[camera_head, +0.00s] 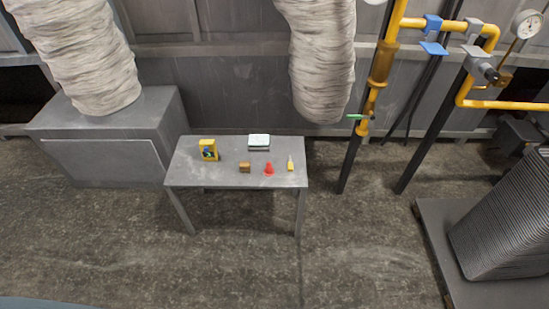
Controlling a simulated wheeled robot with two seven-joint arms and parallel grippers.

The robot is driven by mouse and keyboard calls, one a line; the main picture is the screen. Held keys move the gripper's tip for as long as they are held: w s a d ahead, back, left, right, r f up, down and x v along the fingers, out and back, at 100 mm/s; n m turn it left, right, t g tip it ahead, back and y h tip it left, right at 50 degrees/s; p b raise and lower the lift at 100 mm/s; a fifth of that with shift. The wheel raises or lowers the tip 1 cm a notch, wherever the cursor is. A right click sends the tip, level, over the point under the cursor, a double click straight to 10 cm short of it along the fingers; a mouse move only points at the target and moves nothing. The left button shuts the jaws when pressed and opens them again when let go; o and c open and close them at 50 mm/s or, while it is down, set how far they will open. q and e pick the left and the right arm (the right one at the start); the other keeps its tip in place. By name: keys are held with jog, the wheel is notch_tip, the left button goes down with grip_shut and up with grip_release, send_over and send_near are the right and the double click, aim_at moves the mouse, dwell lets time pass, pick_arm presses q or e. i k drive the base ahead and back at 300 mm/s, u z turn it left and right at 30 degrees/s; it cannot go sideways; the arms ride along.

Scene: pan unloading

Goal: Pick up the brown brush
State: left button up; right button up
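A grey metal table (192,177) stands ahead, near the middle of the view. A small brown block-like object (244,168) lies near its front edge, left of a red cone-shaped object (269,169). It may be the brown brush, but it is too small to make out bristles. Neither of my grippers shows in the head view, and nothing touches the objects on the table.
The table also holds a yellow box (208,150), a white-topped dark object (259,141) and a small yellow bottle-like object (290,163). A grey cabinet (105,160) stands left; yellow pipes (380,65) and a pallet stack (505,235) stand right. Front floor is clear.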

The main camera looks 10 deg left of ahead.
aim_at(245, 166)
jog(key=z, duration=0.4)
jog(key=i, duration=0.85)
jog(key=u, duration=0.6)
jog(key=i, duration=0.75)
jog(key=u, duration=0.85)
